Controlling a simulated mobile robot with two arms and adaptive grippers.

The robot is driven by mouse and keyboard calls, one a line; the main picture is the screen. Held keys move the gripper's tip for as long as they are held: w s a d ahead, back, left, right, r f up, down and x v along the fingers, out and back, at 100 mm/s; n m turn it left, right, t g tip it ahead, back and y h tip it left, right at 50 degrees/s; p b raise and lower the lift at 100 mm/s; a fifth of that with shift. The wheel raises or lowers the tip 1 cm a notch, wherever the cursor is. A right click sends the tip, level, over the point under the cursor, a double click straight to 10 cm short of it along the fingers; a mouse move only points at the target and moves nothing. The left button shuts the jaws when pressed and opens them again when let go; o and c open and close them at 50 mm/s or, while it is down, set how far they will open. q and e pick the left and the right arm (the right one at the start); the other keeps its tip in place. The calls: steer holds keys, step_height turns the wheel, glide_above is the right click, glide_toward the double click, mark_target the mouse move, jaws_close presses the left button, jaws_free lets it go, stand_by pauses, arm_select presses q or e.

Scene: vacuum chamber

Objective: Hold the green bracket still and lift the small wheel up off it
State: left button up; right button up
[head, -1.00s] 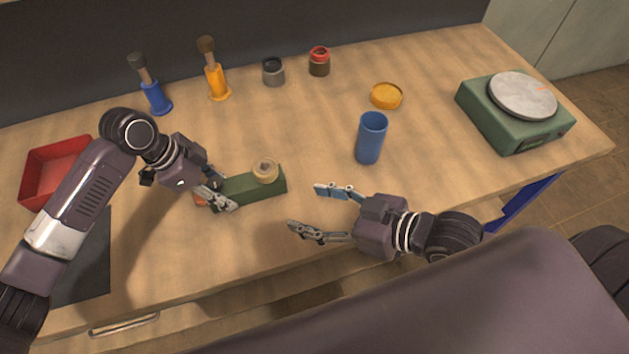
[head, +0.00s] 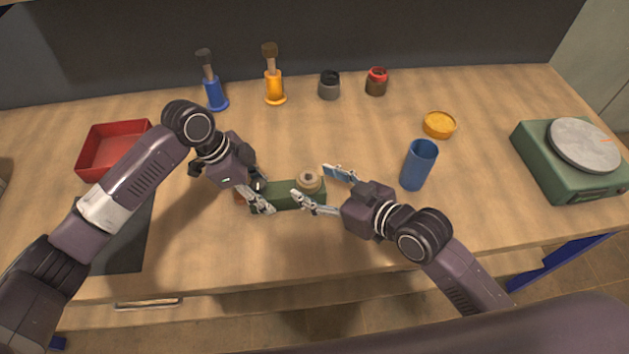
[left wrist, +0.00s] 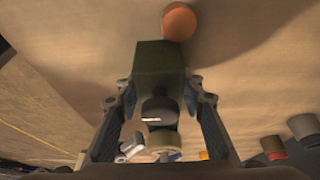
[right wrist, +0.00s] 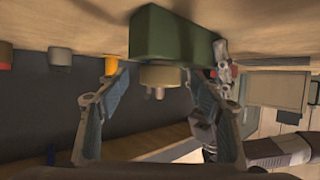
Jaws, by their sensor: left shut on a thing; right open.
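The green bracket (head: 285,198) lies on the table; it also shows in the left wrist view (left wrist: 155,62) and the right wrist view (right wrist: 172,35). My left gripper (head: 259,196) is shut on its left end, a finger on each side. The small beige wheel (head: 308,182) sits on top near the bracket's right end; it also shows in the right wrist view (right wrist: 160,77). My right gripper (head: 319,187) is open, its fingers on either side of the wheel with gaps. The left fingers partly hide the bracket's end.
A blue cup (head: 419,165) stands close to the right of my right gripper. An orange ball (left wrist: 180,22) lies by the bracket's left end. A red tray (head: 112,148) is at left, a green scale (head: 570,175) at right. Bottles and jars stand at the back.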

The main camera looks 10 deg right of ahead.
mark_target(314, 181)
steer(key=shift+w+a+f, duration=0.2)
steer(key=shift+w+a, duration=0.1)
steer(key=shift+w, duration=0.05)
steer(key=shift+r, duration=0.1)
steer(key=c, duration=1.6)
steer(key=shift+o, duration=0.2)
steer(key=shift+r, duration=3.3)
arm_select(q)
steer(key=o, duration=1.3)
steer(key=shift+w, duration=0.1)
arm_select(e)
steer(key=shift+w, duration=0.1)
